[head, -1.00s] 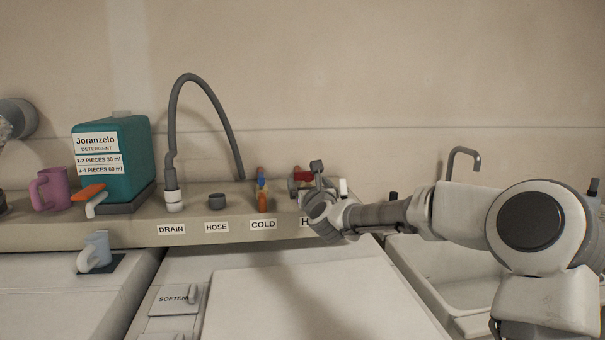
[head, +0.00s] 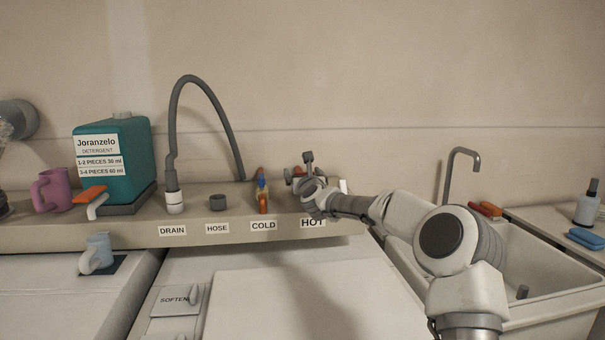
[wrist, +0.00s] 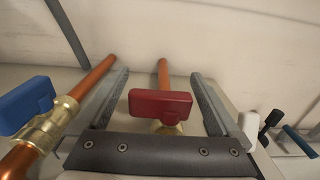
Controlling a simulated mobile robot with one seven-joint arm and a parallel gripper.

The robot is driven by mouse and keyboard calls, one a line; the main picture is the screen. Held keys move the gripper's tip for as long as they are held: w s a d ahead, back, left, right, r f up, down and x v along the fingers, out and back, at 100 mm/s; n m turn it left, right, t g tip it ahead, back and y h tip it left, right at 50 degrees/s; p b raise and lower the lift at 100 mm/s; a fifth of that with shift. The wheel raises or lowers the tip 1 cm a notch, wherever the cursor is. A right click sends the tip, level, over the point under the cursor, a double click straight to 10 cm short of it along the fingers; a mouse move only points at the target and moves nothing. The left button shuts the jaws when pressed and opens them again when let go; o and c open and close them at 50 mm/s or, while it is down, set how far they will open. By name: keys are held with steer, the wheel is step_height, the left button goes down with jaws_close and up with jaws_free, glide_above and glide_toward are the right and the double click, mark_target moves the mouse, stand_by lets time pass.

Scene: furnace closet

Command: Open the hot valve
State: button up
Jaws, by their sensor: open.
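The hot valve (wrist: 160,103) has a red handle on a brass body with a copper pipe behind it. In the wrist view it sits between the two fingers of my gripper (wrist: 160,98), with a gap on each side. The fingers are open and do not visibly touch it. In the head view my gripper (head: 300,176) is at the shelf above the HOT label (head: 312,223), and it hides most of the red handle. The cold valve (head: 263,195), with a blue handle (wrist: 26,104), is just to the left.
The shelf (head: 130,230) also holds a grey hose (head: 172,130), a dark cap (head: 217,202), a teal detergent box (head: 125,160) and a pink mug (head: 52,190). A white sink (head: 540,285) with a grey tap (head: 450,175) is at the right. The wall is close behind the valves.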

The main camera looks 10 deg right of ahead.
steer(key=c, duration=1.3)
steer(key=shift+c, duration=0.2)
